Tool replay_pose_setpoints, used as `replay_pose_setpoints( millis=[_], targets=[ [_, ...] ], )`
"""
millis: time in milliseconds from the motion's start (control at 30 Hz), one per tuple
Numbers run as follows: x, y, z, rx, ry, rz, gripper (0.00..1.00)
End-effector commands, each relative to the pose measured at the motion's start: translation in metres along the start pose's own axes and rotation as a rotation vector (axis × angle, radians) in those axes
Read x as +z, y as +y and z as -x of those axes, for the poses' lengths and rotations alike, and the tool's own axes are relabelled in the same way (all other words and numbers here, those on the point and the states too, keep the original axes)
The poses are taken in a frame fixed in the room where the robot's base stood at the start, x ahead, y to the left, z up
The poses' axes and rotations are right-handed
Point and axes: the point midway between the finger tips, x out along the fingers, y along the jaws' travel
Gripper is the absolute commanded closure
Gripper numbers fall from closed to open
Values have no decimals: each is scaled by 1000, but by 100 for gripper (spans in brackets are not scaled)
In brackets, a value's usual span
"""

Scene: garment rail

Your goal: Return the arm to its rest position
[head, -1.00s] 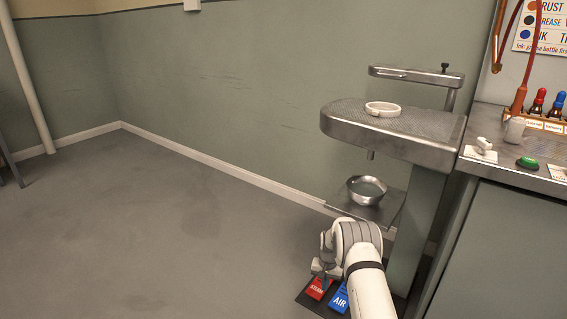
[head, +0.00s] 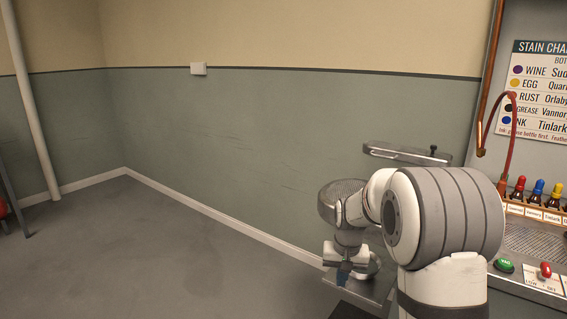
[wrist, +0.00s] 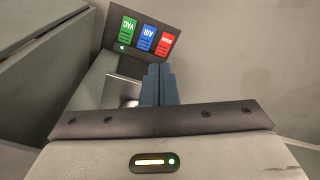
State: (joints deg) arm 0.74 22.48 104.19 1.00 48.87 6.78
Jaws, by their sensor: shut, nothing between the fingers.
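My arm stands raised and folded in the right half of the head view, with its forearm hanging down. My gripper (head: 343,277) is at its lower end, in front of the low shelf of the steel stand. In the wrist view my gripper's blue fingers (wrist: 159,84) are closed together with nothing between them. They are in the air, apart from the pedal panel beyond them.
The wrist view shows the green VAC pedal (wrist: 127,33), blue AIR pedal (wrist: 146,38) and red pedal (wrist: 165,43). A green button (head: 504,265), a red-knobbed switch (head: 546,269) and dropper bottles (head: 537,190) are on the right bench.

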Motion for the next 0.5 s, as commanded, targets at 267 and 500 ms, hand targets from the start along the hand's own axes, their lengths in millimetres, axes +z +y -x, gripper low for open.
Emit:
replay_pose_setpoints(
  millis=[267,500],
  targets=[
    [87,10,148,-1,58,53,100],
    [171,20,231,1,102,99,100]
  ],
)
